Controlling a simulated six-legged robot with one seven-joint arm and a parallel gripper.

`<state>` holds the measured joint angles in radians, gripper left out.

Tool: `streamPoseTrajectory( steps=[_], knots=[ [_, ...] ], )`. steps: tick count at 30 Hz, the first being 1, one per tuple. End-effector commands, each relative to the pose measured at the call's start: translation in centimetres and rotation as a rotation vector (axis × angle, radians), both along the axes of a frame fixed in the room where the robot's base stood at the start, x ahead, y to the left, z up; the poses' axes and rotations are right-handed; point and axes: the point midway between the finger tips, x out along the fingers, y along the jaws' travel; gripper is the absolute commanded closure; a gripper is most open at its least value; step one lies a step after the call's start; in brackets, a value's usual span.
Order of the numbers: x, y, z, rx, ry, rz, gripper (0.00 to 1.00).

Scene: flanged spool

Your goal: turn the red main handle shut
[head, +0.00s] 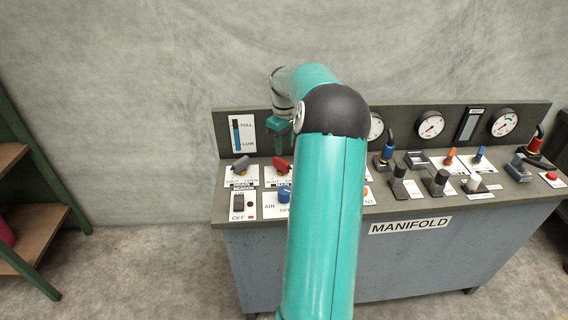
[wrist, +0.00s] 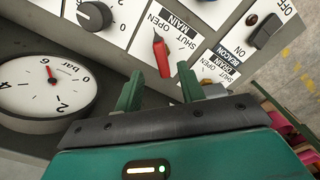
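The red main handle (head: 282,165) sits on a white plate on the left part of the panel top. My gripper (head: 282,138) hangs above and just behind the handle in the head view. In the wrist view my gripper (wrist: 158,80) has its two green fingers well apart with nothing between them. The handle lies just beyond the fingertips, roughly in line with the gap.
A grey handle (head: 241,163) stands left of the red one. The beacon switch (head: 238,202) and a blue knob (head: 285,195) are in front. A pressure gauge (wrist: 48,85) is close to my gripper in the wrist view. My arm hides the panel's middle.

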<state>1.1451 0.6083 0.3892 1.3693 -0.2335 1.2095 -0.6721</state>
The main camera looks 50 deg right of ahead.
Motion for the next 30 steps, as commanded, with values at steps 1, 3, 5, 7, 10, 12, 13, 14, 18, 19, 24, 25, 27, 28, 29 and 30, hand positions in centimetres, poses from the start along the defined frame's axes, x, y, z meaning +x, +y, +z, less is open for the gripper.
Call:
streamPoseTrajectory(
  steps=[1,3,5,7,10,12,13,14,18,19,24,25,27,28,29,30],
  knots=[
    [0.0,0.1,-1.1,0.003,0.002,0.001,0.61],
    [0.0,0.1,-2.5,0.003,0.003,0.001,0.61],
    [0.0,0.1,-3.7,0.003,0.002,0.000,0.61],
    [0.0,0.0,-5.0,0.002,0.001,0.000,0.61],
    [0.0,0.0,-6.5,0.001,0.001,0.000,0.61],
    [0.0,0.1,-7.3,0.002,0.001,-0.001,0.61],
    [0.0,0.0,-7.6,0.001,0.000,-0.001,0.61],
    [0.0,0.0,-7.8,0.000,0.000,0.000,0.61],
    [0.0,0.0,-8.2,-0.001,-0.001,0.000,0.61],
    [0.0,0.0,-8.2,-0.001,-0.001,0.000,0.61],
    [0.0,0.0,-8.2,-0.001,0.000,0.000,0.61],
    [0.0,0.0,-8.2,-0.001,0.000,0.000,0.67],
    [0.0,0.0,-8.2,-0.001,0.000,0.000,0.81],
    [0.0,0.0,-8.2,-0.001,0.000,0.000,0.86],
    [0.0,0.0,-8.2,-0.001,0.000,0.000,0.92],
    [0.0,0.0,-8.2,-0.001,0.000,0.000,1.00]
  ],
)
